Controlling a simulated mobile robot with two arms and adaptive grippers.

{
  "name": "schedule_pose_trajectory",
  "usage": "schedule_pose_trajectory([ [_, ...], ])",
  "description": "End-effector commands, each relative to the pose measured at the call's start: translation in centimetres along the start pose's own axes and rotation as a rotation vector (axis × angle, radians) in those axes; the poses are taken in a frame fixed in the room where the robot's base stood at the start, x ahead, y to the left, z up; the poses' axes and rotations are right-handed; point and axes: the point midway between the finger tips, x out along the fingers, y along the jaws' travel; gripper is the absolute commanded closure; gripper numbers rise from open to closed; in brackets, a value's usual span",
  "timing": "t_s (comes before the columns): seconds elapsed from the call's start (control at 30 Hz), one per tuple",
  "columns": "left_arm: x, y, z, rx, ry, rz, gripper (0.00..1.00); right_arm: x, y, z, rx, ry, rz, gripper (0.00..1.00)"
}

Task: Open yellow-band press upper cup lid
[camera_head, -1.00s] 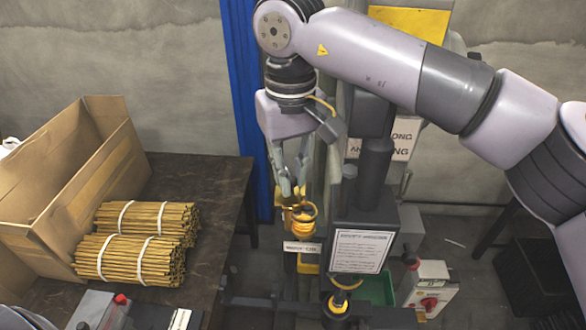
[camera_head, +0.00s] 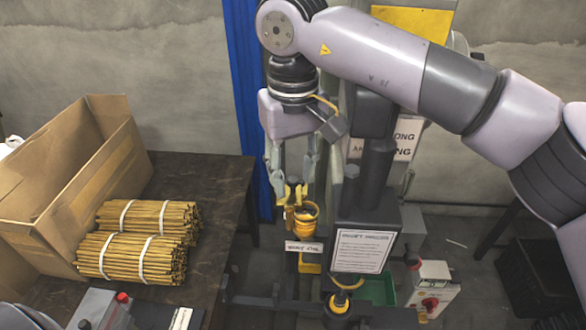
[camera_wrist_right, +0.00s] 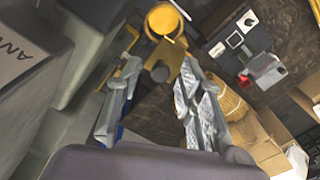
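The press's upper cup (camera_head: 307,212) is a yellow ring with a brownish inside, above a small white label. A yellow lid piece (camera_head: 291,196) stands at its left side, raised off the rim as far as I can tell. The right wrist view shows the round cup (camera_wrist_right: 163,20) with the yellow lid piece (camera_wrist_right: 172,52) reaching from it and a dark knob beside it. My right gripper (camera_head: 293,177) is just above the lid. Its fingers are apart in the right wrist view (camera_wrist_right: 155,85), with nothing held between them. My left gripper is out of view.
A lower yellow-ringed cup (camera_head: 347,283) sits beneath the white sign (camera_head: 362,251). A dark table (camera_head: 222,190) at left carries a cardboard box (camera_head: 62,180) and tied bundles of sticks (camera_head: 132,256). A control box (camera_head: 432,288) stands at right.

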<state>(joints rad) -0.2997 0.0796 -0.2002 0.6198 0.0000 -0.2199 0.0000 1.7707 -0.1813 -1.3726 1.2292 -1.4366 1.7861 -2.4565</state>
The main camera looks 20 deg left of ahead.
Motion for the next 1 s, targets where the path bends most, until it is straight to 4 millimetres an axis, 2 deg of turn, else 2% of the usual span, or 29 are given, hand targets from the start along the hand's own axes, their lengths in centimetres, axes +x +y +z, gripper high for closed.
schedule_pose_trajectory([
  [0.17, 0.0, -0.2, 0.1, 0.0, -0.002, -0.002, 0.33, -0.9, 0.0, 0.0, 0.0, 0.001, 0.0, 0.65],
  [0.27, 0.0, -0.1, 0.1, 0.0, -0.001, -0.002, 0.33, -2.6, 0.0, -0.1, 0.001, 0.003, 0.001, 0.65],
  [0.5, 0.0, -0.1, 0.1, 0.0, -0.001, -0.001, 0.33, -7.8, -0.1, 0.0, 0.001, 0.003, 0.0, 0.65],
  [0.7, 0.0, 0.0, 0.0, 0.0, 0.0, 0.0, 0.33, -10.9, 0.0, -0.1, 0.001, 0.002, 0.0, 0.65],
  [0.83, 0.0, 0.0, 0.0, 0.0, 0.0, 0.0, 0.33, -11.8, 0.0, 0.0, 0.0, 0.0, 0.001, 0.65],
  [1.0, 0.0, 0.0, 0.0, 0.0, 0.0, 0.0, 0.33, -12.0, 0.0, 0.0, -0.001, -0.001, 0.0, 0.65],
])
